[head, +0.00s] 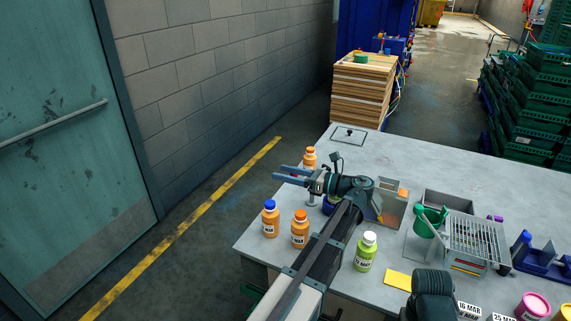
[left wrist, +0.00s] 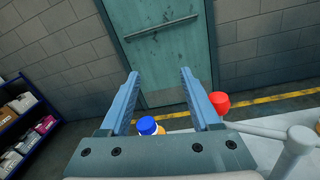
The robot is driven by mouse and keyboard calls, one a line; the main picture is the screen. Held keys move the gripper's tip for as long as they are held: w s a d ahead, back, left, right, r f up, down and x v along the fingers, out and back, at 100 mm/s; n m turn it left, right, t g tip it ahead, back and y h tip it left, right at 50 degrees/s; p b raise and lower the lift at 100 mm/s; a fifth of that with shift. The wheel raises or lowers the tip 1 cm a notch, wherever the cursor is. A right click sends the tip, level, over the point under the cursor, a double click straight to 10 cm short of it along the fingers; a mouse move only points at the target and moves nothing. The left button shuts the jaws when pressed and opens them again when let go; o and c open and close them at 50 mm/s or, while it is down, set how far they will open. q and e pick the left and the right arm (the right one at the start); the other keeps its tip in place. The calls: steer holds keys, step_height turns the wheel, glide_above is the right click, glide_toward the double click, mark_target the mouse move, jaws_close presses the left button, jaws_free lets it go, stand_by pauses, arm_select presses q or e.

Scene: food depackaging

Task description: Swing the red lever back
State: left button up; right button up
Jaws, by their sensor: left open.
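My left gripper (head: 291,175) reaches over the near left part of the grey table, its blue fingers pointing left. It is open and empty, with a clear gap between the fingers in the left wrist view (left wrist: 165,98). A red knob (left wrist: 219,103), which looks like the end of the red lever, shows just beside the right finger there. A pale grey rod (left wrist: 262,130) runs from near it to the right. I cannot tell whether finger and knob touch. In the head view my gripper and arm hide that spot, and I cannot make out the lever. My right gripper is not in view.
A blue-capped bottle (head: 270,219), orange-capped bottles (head: 300,229) (head: 309,156) and a white-capped green bottle (head: 365,251) stand around my left arm. A wire rack (head: 478,240) and green holder (head: 430,221) stand to the right.

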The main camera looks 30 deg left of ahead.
arm_select(q)
steer(key=s+d, duration=0.5)
steer(key=s, duration=0.2)
steer(key=shift+s+r+p, duration=0.35)
steer(key=shift+s+r, duration=0.05)
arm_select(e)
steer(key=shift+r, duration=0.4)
